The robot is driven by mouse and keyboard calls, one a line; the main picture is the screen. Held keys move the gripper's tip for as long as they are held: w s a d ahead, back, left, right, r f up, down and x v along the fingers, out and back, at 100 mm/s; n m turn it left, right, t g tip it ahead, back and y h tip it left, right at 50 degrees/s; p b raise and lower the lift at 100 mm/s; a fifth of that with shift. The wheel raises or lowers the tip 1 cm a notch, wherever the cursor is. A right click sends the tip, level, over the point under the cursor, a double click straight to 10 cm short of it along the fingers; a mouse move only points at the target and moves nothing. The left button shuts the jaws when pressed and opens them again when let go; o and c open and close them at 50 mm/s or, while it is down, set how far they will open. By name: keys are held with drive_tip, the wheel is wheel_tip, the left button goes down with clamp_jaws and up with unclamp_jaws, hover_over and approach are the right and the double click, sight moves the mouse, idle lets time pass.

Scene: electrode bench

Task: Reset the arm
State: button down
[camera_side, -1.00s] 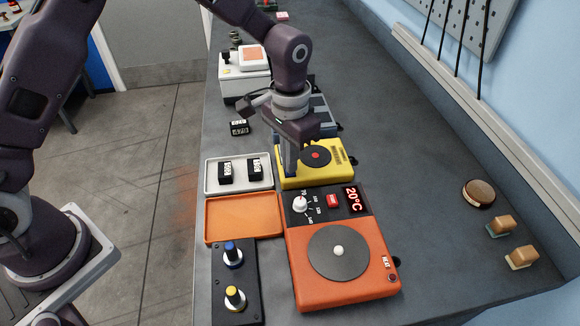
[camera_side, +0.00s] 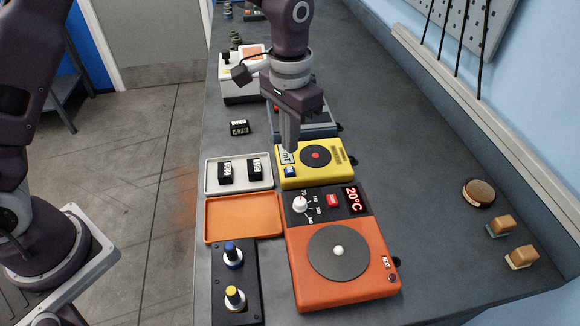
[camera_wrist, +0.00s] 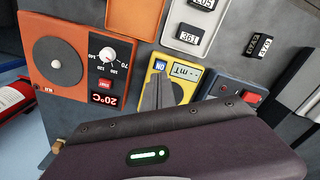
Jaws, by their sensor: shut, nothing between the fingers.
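My gripper (camera_side: 289,146) is shut and empty. It hangs, pointing down, over the back left part of the yellow stirrer (camera_side: 329,173), which has a dark round plate, a small display and a blue button. In the wrist view my shut fingers (camera_wrist: 158,78) cover part of the yellow stirrer (camera_wrist: 190,88), between its blue ON button and its dark plate. I cannot tell exactly how high the fingertips are above the stirrer.
In front stands an orange hotplate (camera_side: 375,270) showing 20°C. Left are a grey tray (camera_side: 239,187) with two black blocks, an orange tray (camera_side: 243,219) and a black box with two knobs (camera_side: 222,289). The bench's right side is mostly clear.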

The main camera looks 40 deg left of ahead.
drive_tip(key=s+a+r+n+t, duration=0.1)
drive_tip(key=s+a+r, duration=0.25)
drive_tip(key=r, duration=0.25)
drive_tip(key=s+a+r+t, duration=0.1)
drive_tip(key=s+a+r, duration=0.2)
drive_tip(key=s+r, duration=0.3)
drive_tip(key=s+a+r+n+t, duration=0.1)
drive_tip(key=s+a, duration=0.1)
drive_tip(key=s, duration=0.6)
drive_tip(key=s+a+r+n+t, duration=0.1)
drive_tip(key=s+a+t, duration=0.1)
drive_tip(key=s, duration=0.6)
drive_tip(key=shift+s+a+r+t, duration=0.2)
drive_tip(key=shift+a+t, duration=0.1)
drive_tip(key=shift+a, duration=0.55)
